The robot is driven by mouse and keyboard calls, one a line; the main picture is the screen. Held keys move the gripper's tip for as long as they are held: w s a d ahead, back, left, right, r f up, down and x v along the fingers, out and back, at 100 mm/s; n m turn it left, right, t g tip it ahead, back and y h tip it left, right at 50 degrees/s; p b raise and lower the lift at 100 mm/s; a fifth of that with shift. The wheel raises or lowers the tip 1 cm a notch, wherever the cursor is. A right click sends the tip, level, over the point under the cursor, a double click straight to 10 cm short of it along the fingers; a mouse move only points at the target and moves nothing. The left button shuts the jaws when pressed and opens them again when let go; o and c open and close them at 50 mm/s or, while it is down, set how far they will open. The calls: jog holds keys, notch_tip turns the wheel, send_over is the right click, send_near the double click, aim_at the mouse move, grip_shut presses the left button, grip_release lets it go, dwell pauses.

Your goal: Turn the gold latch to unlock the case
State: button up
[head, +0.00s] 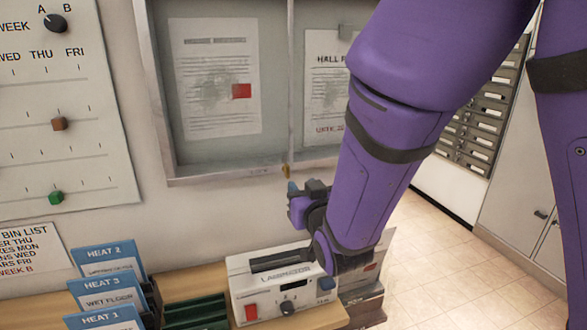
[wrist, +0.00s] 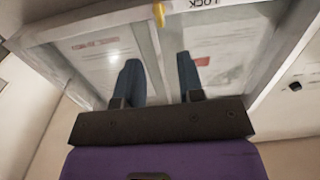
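The gold latch (head: 286,171) is a small piece on the lower frame of the wall-mounted notice case (head: 230,176), at the middle divider. In the wrist view the latch (wrist: 158,15) shows at the top centre, beside the letters "LOCK". My gripper (head: 293,187) is just below the latch in the head view. In the wrist view its two blue fingers (wrist: 160,75) are apart with nothing between them, and the latch lies beyond their tips. My purple arm hides the right part of the case in the head view.
A laminator (head: 275,262) stands on the wooden shelf below my gripper. Blue-topped cards (head: 104,253) and a green rack (head: 195,312) are at its left. A slider board (head: 60,120) hangs at the left. Mailboxes (head: 480,125) and open tiled floor (head: 430,250) are at the right.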

aim_at(288, 170)
jog(key=x, duration=1)
jog(key=shift+f, duration=0.1)
grip_shut()
